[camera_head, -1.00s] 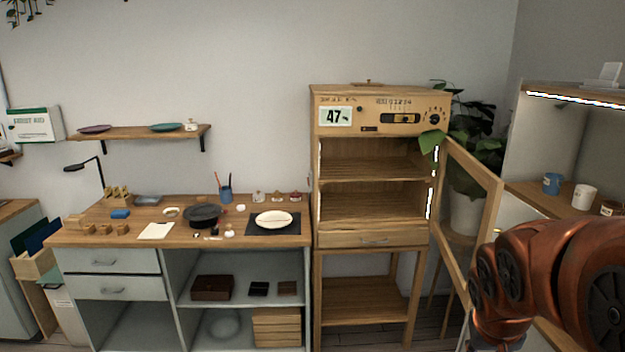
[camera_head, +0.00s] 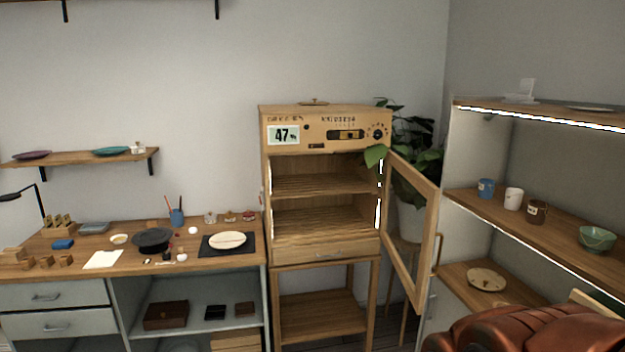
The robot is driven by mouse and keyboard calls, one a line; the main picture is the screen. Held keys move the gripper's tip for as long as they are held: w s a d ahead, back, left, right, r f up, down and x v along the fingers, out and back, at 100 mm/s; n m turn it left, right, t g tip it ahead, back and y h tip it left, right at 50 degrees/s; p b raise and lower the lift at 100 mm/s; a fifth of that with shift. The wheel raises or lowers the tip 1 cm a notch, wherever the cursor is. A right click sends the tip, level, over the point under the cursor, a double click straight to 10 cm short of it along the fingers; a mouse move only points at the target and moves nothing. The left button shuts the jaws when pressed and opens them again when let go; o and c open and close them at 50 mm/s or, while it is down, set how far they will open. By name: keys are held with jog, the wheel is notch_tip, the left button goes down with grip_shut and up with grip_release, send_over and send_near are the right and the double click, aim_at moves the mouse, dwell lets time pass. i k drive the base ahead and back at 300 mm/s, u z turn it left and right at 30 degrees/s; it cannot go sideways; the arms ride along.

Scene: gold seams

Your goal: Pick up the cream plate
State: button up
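A cream plate (camera_head: 228,240) lies on a dark mat (camera_head: 248,247) at the right end of the wooden workbench (camera_head: 200,262). A thin line runs across the plate. Another light, tan-looking plate (camera_head: 487,279) lies on the lower right shelf, with darker marks on it. My arm shows as copper-coloured links at the bottom right, below the shelves. My gripper is outside the picture, so its state is hidden.
A wooden cabinet (camera_head: 319,243) stands right of the bench, its glazed door (camera_head: 413,230) swung open toward the right. Mugs (camera_head: 513,198) and a green bowl (camera_head: 597,238) stand on the right shelf (camera_head: 560,240). A black round dish (camera_head: 152,238) sits left of the mat.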

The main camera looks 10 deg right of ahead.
aim_at(229, 240)
jog(key=z, duration=0.1)
jog(key=k, duration=0.35)
jog(key=u, duration=0.95)
jog(key=i, duration=1.35)
jog(key=z, duration=1)
jog(key=i, duration=0.3)
jog(key=z, duration=0.2)
